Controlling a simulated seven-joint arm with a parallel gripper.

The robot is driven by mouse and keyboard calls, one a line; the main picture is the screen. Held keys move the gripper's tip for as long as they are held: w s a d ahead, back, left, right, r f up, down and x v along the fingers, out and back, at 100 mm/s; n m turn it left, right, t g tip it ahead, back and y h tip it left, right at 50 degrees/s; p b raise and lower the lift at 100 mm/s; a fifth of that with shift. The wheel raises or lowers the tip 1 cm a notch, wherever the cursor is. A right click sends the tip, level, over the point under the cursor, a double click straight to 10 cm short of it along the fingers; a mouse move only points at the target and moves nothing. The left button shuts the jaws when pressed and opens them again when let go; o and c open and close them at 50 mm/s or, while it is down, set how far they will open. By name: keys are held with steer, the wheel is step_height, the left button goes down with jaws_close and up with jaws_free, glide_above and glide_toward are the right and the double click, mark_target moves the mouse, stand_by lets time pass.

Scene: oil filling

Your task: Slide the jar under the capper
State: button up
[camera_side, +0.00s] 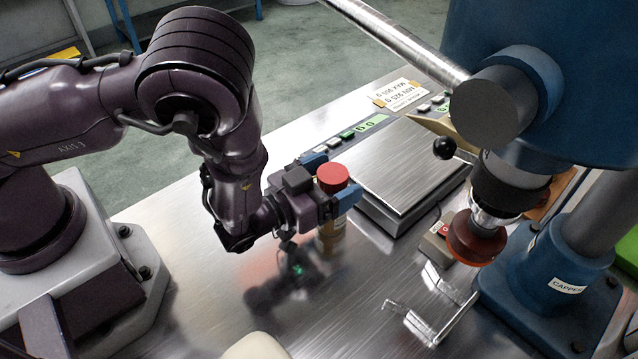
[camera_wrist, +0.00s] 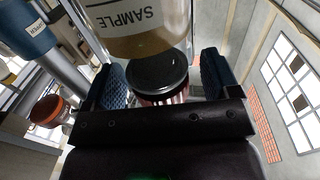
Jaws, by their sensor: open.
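The jar (camera_side: 330,236) has an amber body and a red lid (camera_side: 332,176). My gripper (camera_side: 330,184) is open, with one blue fingertip on each side of the jar near its top. In the wrist view the amber jar (camera_wrist: 140,38) with its SAMPLE label shows above a dark disc with a ridged reddish side, between the blue fingers (camera_wrist: 160,82). Whether the pads touch the jar is not clear. The blue capper (camera_side: 536,255) stands at the right, its orange-red head (camera_side: 474,238) right of the jar. The capper head also shows in the wrist view (camera_wrist: 47,111).
A scale (camera_side: 398,172) with a steel plate stands behind the jar. A small grey box (camera_side: 437,243) with a red button sits near the capper. Bent metal rails (camera_side: 447,312) lie on the steel table (camera_side: 215,305) before the capper. A pale rounded object (camera_side: 255,347) is at the front edge.

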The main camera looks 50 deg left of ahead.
mark_target(460, 260)
steer(key=c, duration=1.1)
steer(key=shift+o, duration=0.2)
steer(key=d, duration=2.3)
steer(key=shift+w+d, duration=0.25)
steer(key=shift+w, duration=0.2)
steer(key=shift+f, duration=0.1)
steer(key=o, duration=1.1)
steer(key=shift+c, duration=0.2)
steer(key=s+r, duration=0.1)
steer(key=r, duration=0.1)
steer(key=s+r, duration=0.1)
steer(key=r, duration=0.1)
steer(key=s+r, duration=0.1)
steer(key=r, duration=0.2)
steer(key=shift+a, duration=0.15)
